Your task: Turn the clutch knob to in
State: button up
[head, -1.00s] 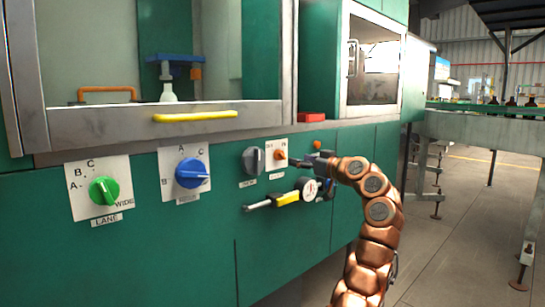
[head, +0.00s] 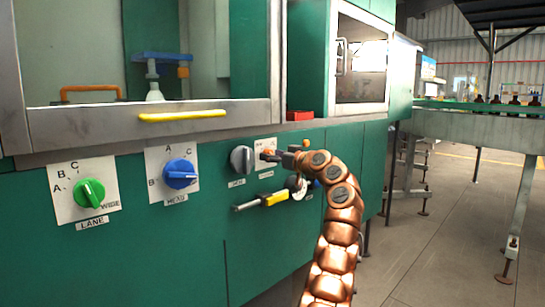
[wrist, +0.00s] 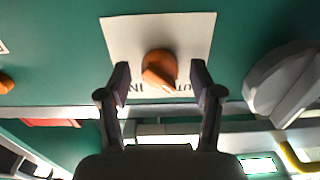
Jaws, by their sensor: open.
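The clutch knob appears to be the small orange knob (head: 267,153) on a white plate (head: 262,144) in the green panel. In the wrist view the orange knob (wrist: 160,68) sits midway between my fingertips, on its plate (wrist: 125,35). Dark letters, including IN, show partly beside it; the knob covers some. My gripper (head: 279,156) is at the knob in the head view. In the wrist view my gripper (wrist: 160,75) is open, one finger on each side, with gaps between fingers and knob.
A grey knob (head: 241,159) is close to the left of the plate. Blue (head: 180,174) and green (head: 88,193) dials are farther left. A red box (head: 299,115) rests on the ledge above.

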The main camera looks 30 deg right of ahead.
jog(key=c, duration=1.1)
jog(key=shift+c, duration=0.2)
